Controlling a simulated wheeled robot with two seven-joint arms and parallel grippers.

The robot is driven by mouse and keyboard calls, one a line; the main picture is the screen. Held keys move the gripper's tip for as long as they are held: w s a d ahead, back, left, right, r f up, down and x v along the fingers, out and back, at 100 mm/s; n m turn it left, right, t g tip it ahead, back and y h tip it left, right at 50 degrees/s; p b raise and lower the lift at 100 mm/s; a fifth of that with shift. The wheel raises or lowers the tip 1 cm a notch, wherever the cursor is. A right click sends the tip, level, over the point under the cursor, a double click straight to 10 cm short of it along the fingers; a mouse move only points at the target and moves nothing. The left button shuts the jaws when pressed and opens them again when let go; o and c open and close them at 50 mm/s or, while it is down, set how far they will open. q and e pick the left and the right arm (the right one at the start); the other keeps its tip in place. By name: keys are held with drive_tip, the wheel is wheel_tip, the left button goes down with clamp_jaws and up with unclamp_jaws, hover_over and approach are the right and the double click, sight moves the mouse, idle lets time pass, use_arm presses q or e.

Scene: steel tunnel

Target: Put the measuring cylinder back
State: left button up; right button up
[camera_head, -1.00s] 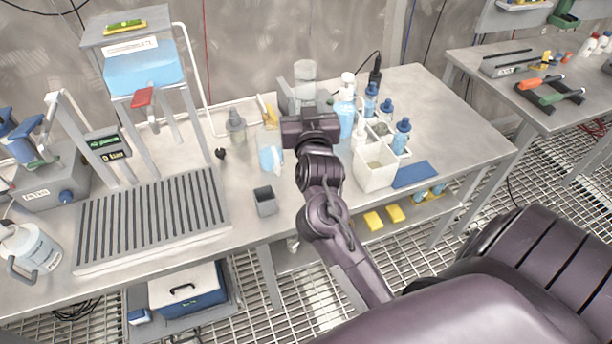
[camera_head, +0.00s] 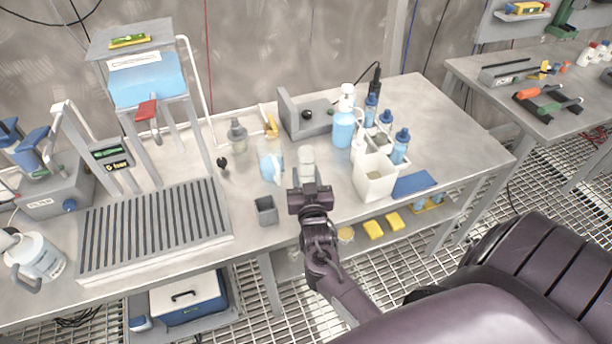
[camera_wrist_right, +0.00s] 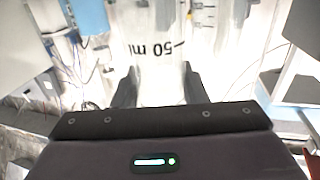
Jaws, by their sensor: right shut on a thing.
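The measuring cylinder (camera_head: 306,160) is clear with a pale top and stands out beyond my right gripper (camera_head: 308,188) in the head view. In the right wrist view its clear wall with a "50 ml" mark (camera_wrist_right: 152,48) fills the space between the two dark fingers (camera_wrist_right: 158,88). My right gripper is shut on it. The cylinder looks upright over the front part of the bench; its base is hidden by the gripper, so I cannot tell its height over the bench top. My left gripper is not in view.
A slatted rack (camera_head: 155,228) lies further left.

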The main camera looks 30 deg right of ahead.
drive_tip(key=shift+f, duration=0.2)
drive_tip(key=shift+f, duration=0.2)
drive_tip(key=o, duration=1)
drive_tip(key=shift+o, duration=0.2)
drive_tip(key=shift+r, duration=0.1)
drive_tip(key=shift+r, duration=0.2)
drive_tip(key=b+v, duration=0.2)
drive_tip(key=v, duration=1)
